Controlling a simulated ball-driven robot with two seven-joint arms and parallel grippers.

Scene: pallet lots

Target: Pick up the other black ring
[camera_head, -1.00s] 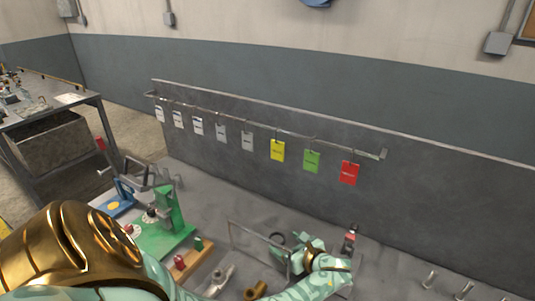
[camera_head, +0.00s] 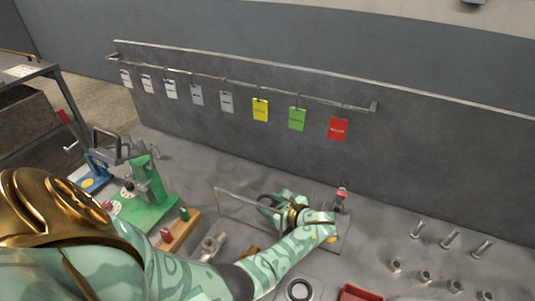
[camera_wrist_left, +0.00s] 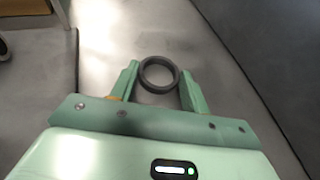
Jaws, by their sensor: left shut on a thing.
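A black ring (camera_wrist_left: 159,74) sits between the two fingers of my left gripper (camera_wrist_left: 160,84) in the left wrist view. The fingers are shut on its sides. In the head view my left gripper (camera_head: 278,200) is beside a thin metal frame (camera_head: 240,200), and the held ring (camera_head: 265,201) shows only in part behind the fingers. Another dark ring (camera_head: 299,289) lies on a grey plate at the bottom edge of the head view. My right gripper is not in view.
A green press (camera_head: 150,190) and a wooden block with red and green pieces (camera_head: 181,232) stand to the left. Metal fittings (camera_head: 212,245) lie near my arm. Several upright bolts (camera_head: 450,238) stand at right. A red tray (camera_head: 358,293) is at the bottom. Coloured tags (camera_head: 297,119) hang from a rail behind.

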